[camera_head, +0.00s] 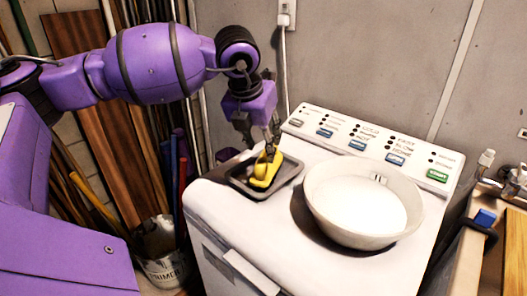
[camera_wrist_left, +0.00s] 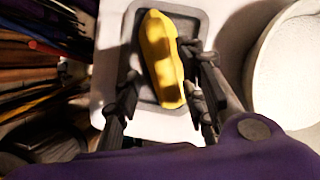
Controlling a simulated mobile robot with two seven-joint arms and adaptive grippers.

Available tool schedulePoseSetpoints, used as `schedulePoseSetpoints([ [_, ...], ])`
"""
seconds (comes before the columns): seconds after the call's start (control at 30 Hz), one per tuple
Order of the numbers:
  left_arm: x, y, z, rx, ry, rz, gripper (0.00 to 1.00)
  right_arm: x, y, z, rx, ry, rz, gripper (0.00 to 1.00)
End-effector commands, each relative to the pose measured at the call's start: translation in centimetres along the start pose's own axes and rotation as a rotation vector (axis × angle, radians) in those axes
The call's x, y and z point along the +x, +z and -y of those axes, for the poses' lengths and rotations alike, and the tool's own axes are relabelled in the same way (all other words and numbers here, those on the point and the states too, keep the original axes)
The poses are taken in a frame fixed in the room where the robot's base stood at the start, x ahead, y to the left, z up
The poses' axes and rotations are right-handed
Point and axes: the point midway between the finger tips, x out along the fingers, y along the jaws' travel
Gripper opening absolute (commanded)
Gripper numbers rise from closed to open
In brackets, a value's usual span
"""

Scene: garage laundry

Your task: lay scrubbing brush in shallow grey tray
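The yellow scrubbing brush (camera_head: 264,171) lies in the shallow grey tray (camera_head: 239,184), on top of the white washing machine. In the left wrist view the brush (camera_wrist_left: 163,55) lies lengthwise within the rim of the tray (camera_wrist_left: 143,122). My left gripper (camera_head: 262,152) is right above the brush, pointing down. In the left wrist view its fingers (camera_wrist_left: 162,78) stand apart on either side of the brush. The left finger is clear of it; the right finger is close to its edge, and I cannot tell whether they touch. My right gripper is not in view.
A large white bowl (camera_head: 331,214) stands right of the tray on the washing machine (camera_head: 239,228). The control panel (camera_head: 375,146) rises behind. A bucket (camera_head: 163,268) and long boards stand at the left. The machine's front top is clear.

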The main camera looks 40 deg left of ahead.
Motion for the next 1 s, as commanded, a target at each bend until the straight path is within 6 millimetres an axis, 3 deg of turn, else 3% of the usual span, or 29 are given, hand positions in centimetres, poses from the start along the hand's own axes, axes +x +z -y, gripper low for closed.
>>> schedulePoseSetpoints([
  [0.2,-4.7,0.0,0.0,0.001,0.000,0.003,0.38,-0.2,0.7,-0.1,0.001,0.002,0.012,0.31],
  [0.4,-7.2,0.0,0.0,0.001,0.001,0.001,0.38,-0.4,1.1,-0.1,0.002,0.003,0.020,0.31],
  [1.0,-7.8,0.0,0.0,0.001,0.000,0.000,0.38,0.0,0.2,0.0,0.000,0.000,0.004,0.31],
])
